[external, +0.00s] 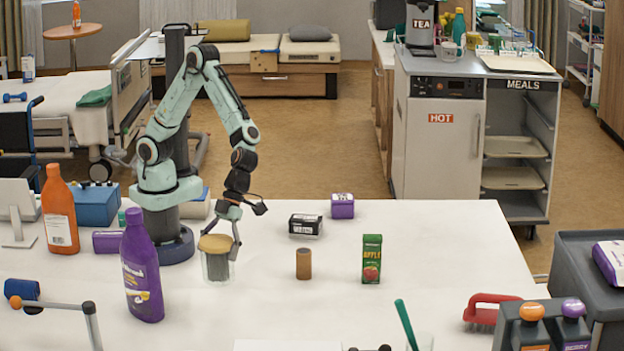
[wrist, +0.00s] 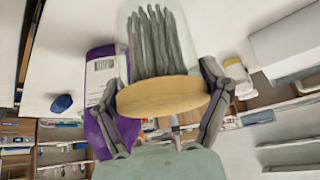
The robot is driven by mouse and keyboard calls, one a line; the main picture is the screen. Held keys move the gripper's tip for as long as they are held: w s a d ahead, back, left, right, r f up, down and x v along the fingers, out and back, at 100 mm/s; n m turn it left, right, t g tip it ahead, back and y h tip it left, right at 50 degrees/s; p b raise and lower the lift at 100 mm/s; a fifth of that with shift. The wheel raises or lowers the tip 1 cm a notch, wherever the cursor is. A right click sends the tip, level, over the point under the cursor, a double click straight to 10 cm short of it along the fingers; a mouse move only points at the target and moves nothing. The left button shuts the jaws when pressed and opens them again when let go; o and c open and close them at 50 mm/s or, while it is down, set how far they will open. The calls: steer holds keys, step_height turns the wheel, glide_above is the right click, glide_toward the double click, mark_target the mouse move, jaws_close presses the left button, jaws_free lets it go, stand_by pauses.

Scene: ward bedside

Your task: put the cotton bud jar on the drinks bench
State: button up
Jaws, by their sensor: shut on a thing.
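The cotton bud jar (external: 217,266) is a clear jar with a round wooden lid and grey sticks inside. It is upright at the front of my base, at the white table; I cannot tell whether its bottom touches the table. My gripper (external: 219,240) points down and is shut on the jar around its lid. In the wrist view, the fingers of my gripper (wrist: 165,85) are on both sides of the lid, and the jar (wrist: 157,45) extends beyond them. What seems to be the drinks bench (external: 383,50) stands at the back, partly hidden by the meal trolley.
A purple bottle (external: 142,268) stands close left of the jar. A brown cylinder (external: 304,263), a green apple carton (external: 372,259), a black-and-white box (external: 305,226) and a purple box (external: 342,206) stand to its right. The meal trolley (external: 440,135) is beyond the table, across open floor.

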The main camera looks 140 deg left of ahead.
mark_target(226, 284)
steer(key=w+f, duration=0.3)
steer(key=shift+d+f, duration=0.25)
steer(key=shift+d, duration=0.15)
steer(key=shift+f, duration=1.6)
steer(key=shift+f, duration=0.1)
steer(key=o, duration=1.1)
steer(key=v, duration=1.2)
steer(key=s+a+r+n+y, duration=0.2)
steer(key=s+n, duration=0.3)
steer(key=s, duration=0.3)
steer(key=s+a+r+n+g+y, duration=0.1)
steer(key=s+a+n+y, duration=0.1)
steer(key=s+n, duration=0.4)
steer(key=s+a+r+n+y, duration=0.2)
steer(key=s+n, duration=0.3)
steer(key=s, duration=0.7)
steer(key=shift+r+g+y, duration=0.35)
steer(key=shift+g+y, duration=0.05)
steer(key=shift+y, duration=0.2)
